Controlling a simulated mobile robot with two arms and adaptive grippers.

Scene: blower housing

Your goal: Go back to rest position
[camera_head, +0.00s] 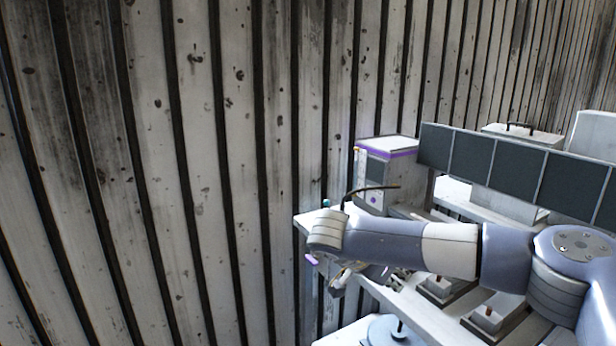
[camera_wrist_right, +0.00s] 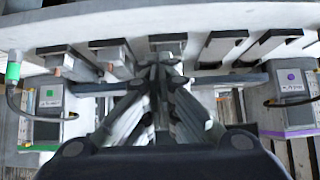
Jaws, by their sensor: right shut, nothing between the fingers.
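My right arm reaches in from the right in the head view, across the front of a workbench. Its gripper (camera_head: 345,276) hangs below the wrist at the bench's left end, partly hidden by the wrist. In the right wrist view the gripper (camera_wrist_right: 160,75) points at the bench, its fingers together with nothing between them. My left gripper does not show in the head view.
A white box with a purple band (camera_head: 388,170) stands at the bench's left end. Dark panels (camera_head: 520,170) run along its back. Small blocks (camera_head: 488,318) sit in front. A corrugated wall (camera_head: 200,150) fills the left. Two labelled boxes (camera_wrist_right: 48,120) (camera_wrist_right: 292,98) flank the gripper.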

